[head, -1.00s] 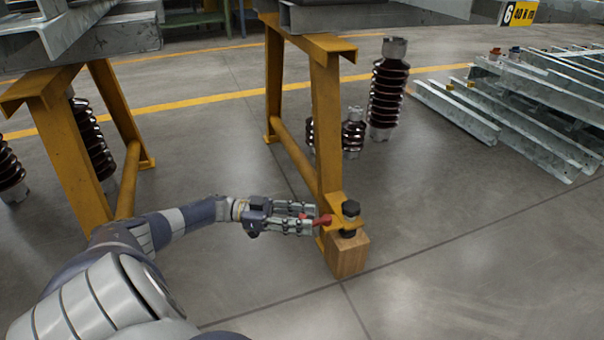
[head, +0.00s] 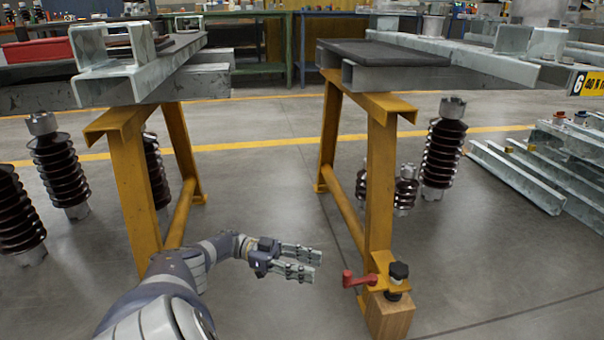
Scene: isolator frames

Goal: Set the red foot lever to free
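The foot rests at a wooden block (head: 389,314). My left gripper (head: 318,266) is left of the lever, apart from it. Its two fingers are spread with a gap between them, and nothing shows in it. My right gripper is out of view.
A second yellow trestle (head: 128,175) stands at the left. Both trestles carry steel beams (head: 165,82). Dark ribbed insulators (head: 442,155) stand on the floor behind. Steel profiles (head: 515,178) lie at the right. The floor between the trestles is clear.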

